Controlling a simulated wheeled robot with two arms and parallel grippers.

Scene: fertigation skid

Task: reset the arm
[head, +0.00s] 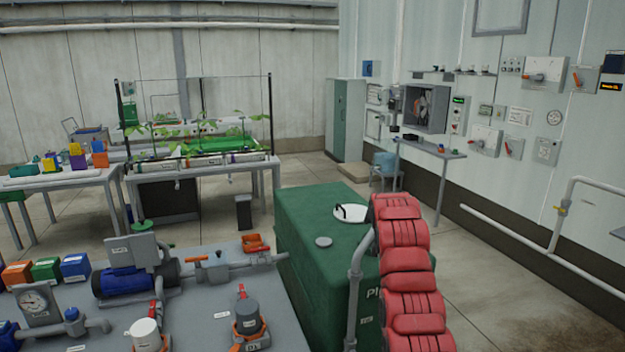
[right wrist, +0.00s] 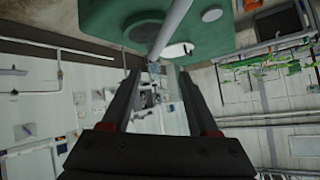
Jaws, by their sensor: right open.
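My right gripper (right wrist: 158,74) shows in the right wrist view. Its two dark fingers stand apart with nothing between them. Beyond the fingers, the green tank (right wrist: 110,20) fills the upper part of that view, with a pale pipe (right wrist: 173,28) crossing in front of it. The picture there appears turned over. In the head view the green tank (head: 305,225) stands at the middle, with a white lid (head: 348,214) with a dark handle on top. Neither gripper shows in the head view, and my left gripper is in no view.
A grey skid table (head: 205,335) with a blue pump (head: 125,282), pipes and a gauge (head: 36,303) lies at front left. A plant bench (head: 205,168) stands behind. Switch boxes and a shelf (head: 432,148) line the right wall. Floor (head: 490,270) is clear at right.

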